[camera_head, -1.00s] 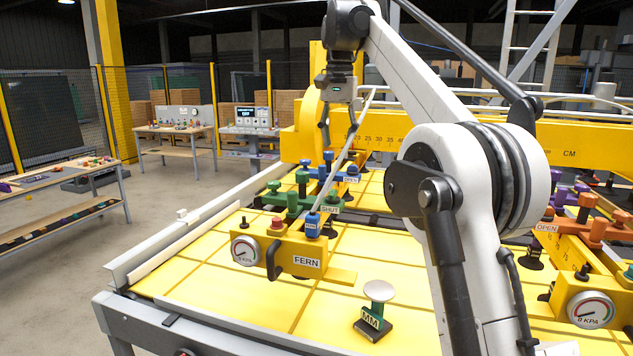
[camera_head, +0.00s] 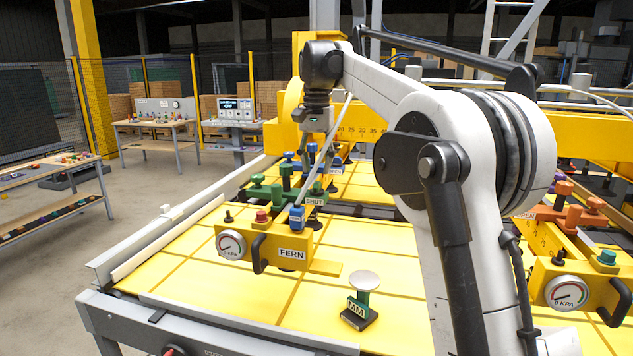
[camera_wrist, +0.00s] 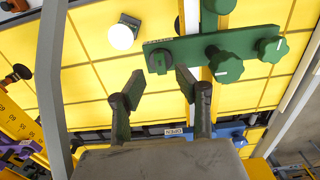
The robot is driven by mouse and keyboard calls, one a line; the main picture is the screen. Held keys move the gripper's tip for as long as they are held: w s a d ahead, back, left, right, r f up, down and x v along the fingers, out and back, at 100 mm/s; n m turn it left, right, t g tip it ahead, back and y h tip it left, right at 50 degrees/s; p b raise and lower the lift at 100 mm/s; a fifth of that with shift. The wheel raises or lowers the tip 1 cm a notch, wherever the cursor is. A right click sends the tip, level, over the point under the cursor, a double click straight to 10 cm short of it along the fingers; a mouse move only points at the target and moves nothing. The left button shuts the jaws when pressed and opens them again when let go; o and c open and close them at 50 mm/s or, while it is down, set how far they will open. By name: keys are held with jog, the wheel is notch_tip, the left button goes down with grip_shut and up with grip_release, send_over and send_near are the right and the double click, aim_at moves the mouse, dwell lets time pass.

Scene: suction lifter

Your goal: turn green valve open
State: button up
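The green valve bar (camera_head: 262,190) with green knobs lies across the yellow lifter beam, behind the FERN block. A SHUT label (camera_head: 314,201) is at its right end in the head view. In the wrist view the green bar (camera_wrist: 195,48) runs across the upper right, with a dark green valve handle (camera_wrist: 158,61) at its left end and rounded knobs (camera_wrist: 228,66) to the right. My gripper (camera_head: 316,150) hangs pointing down above the bar area. In the wrist view my gripper (camera_wrist: 160,88) is open and empty, its fingers spread below the dark handle, apparently without contact.
The FERN block (camera_head: 265,247) carries a gauge, a red knob and a blue fitting (camera_head: 297,216) with a pale hose. A blue bar (camera_head: 288,166) lies behind the green one. An MM stand (camera_head: 361,300) is in front. An orange valve bar (camera_head: 570,218) is at right.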

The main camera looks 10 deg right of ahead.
aim_at(316, 183)
jog(key=shift+f, duration=2.45)
grip_shut()
